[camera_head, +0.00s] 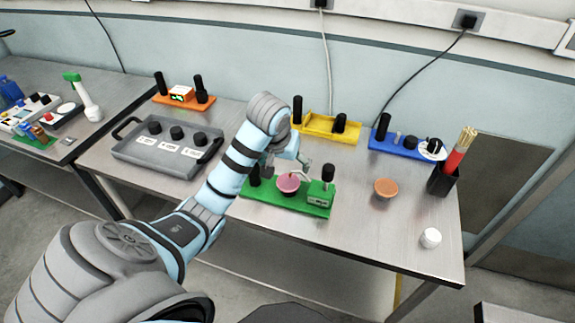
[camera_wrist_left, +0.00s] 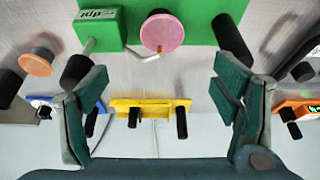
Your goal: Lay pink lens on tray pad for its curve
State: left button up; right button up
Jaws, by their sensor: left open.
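The pink lens (camera_head: 288,184) is a round disc on the green module (camera_head: 262,194); it also shows in the left wrist view (camera_wrist_left: 161,33), on top of a dark support. A thin bent metal arm lies close to it. The grey tray (camera_head: 118,149) stands to the left, with several black round pads (camera_head: 177,132) behind white labels too small to read. My left gripper (camera_wrist_left: 155,82) is open and empty, its fingers spread wide, with the lens beyond the fingertips. In the head view my left gripper (camera_head: 287,164) is just behind the lens, partly hidden by my arm.
A yellow module (camera_head: 330,131), a blue module (camera_head: 400,145) and an orange module (camera_head: 182,101) line the back. An orange disc (camera_head: 385,187), a black holder (camera_head: 442,181) with sticks and a white cap (camera_head: 430,238) stand right. The table's front right is mostly clear.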

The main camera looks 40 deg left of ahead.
pick_arm(q)
jog(key=b, duration=0.4)
send_over(288, 182)
jog(key=s+d, duration=0.2)
jog(key=f, duration=0.6)
jog(key=shift+a, duration=0.2)
jog(key=shift+w+a+f, duration=0.1)
jog(key=x, duration=0.3)
jog(key=shift+s+a+f, duration=0.25)
jog(key=shift+a+f, duration=0.05)
jog(key=shift+f, duration=0.1)
jog(key=shift+w+f, duration=0.25)
pick_arm(e)
notch_tip(288, 182, down, 7)
pick_arm(q)
jog(key=c, duration=1.1)
pick_arm(e)
jog(key=shift+r, duration=0.1)
pick_arm(q)
jog(key=shift+r, duration=0.1)
pick_arm(e)
jog(key=shift+r, duration=0.1)
